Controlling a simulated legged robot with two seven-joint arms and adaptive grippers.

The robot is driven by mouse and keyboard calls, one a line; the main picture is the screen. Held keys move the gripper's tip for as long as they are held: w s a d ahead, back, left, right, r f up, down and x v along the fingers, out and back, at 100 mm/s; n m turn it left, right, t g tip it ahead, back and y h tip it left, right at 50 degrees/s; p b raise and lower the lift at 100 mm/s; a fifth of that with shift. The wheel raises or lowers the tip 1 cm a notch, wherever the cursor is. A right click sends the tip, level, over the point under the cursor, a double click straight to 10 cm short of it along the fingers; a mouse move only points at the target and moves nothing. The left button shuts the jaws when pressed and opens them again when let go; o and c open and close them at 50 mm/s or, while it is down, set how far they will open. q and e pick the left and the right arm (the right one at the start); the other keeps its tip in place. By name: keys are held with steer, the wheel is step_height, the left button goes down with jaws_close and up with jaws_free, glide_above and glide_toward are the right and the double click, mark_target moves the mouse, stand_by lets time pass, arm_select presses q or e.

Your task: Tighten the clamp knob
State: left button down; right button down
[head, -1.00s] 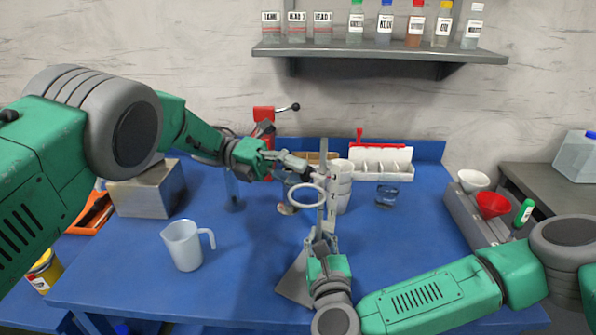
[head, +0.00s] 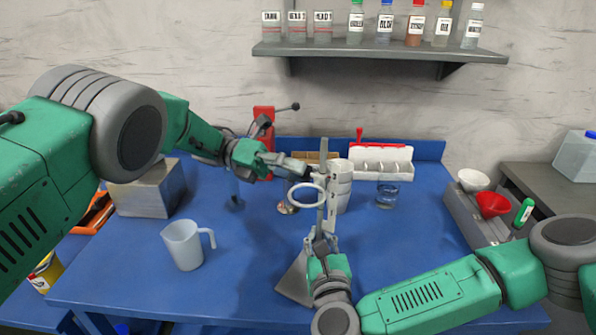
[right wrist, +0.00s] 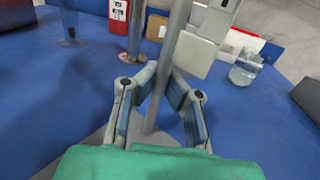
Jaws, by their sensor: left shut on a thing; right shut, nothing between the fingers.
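A metal stand has an upright rod (head: 324,150) with a pale ring (head: 307,195) clamped to it and a flat grey base (head: 293,283). My left gripper (head: 308,172) is at the rod just above the ring, shut on a small part there that I take to be the clamp knob; the fingers mostly hide it. My right gripper (head: 322,238) is low at the rod, below the ring, and shut. In the right wrist view the rod (right wrist: 168,60) passes by the fingertips; contact is unclear.
A glass beaker (head: 387,194) is to the right, a jug (head: 184,245) at the left front. A red device with a lever (head: 264,115) and a white rack (head: 381,163) stand at the back. The right middle of the table is clear.

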arm_select(q)
steer(key=c, duration=1.3)
jaws_free()
steer(key=shift+f, duration=0.1)
steer(key=v, duration=1.2)
steer(key=shift+w+a, duration=0.1)
steer(key=shift+w, duration=0.3)
arm_select(e)
steer(key=c, duration=1.6)
jaws_free()
steer(key=shift+c, duration=0.2)
